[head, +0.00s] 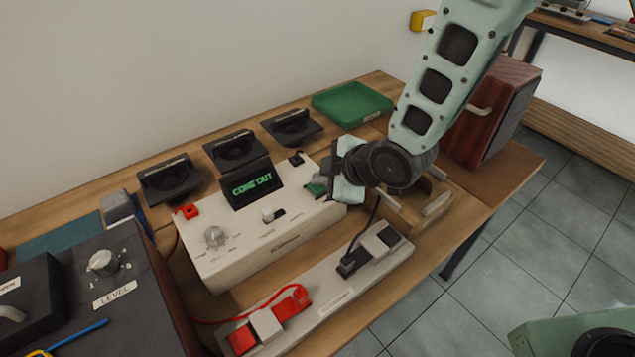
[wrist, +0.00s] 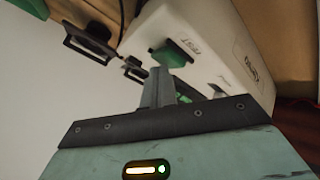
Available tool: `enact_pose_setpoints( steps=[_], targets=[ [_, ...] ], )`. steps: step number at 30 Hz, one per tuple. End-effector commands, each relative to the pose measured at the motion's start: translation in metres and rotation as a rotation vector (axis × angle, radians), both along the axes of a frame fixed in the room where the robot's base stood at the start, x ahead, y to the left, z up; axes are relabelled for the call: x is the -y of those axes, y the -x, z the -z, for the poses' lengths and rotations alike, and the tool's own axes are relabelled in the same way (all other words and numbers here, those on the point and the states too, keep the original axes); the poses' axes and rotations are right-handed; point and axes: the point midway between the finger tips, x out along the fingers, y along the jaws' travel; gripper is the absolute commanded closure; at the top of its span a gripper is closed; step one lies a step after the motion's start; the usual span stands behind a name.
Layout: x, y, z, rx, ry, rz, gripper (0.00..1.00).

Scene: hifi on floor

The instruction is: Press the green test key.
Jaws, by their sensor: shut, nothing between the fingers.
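The green test key (head: 316,189) is on the right end of a white tester box (head: 240,262). My gripper (head: 329,181) is at that end of the box and partly covers the key. In the wrist view the green key (wrist: 176,52) sits on the white box face beside a printed label. My gripper's fingers (wrist: 160,74) are shut and empty, with their tips just short of or against the key. I cannot tell whether they touch. The box's dark screen (head: 252,184) shows green text that seems to read "COME OUT".
Several black holders (head: 236,149) and a green tray (head: 352,103) stand behind the box. A power strip (head: 335,290) with red and black plugs lies in front. A dark unit with a level knob (head: 103,262) stands left, a wooden cabinet (head: 492,112) right.

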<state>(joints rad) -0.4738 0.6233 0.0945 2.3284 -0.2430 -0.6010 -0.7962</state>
Motion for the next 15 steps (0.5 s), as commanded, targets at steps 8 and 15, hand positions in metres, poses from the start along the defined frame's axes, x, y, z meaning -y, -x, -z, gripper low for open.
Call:
enact_pose_setpoints(
  steps=[8, 15],
  targets=[
    [0.000, 0.000, -0.002, -0.001, 0.001, 0.000, 1.00],
    [0.001, 0.000, -0.015, -0.001, 0.001, 0.000, 1.00]
  ],
)
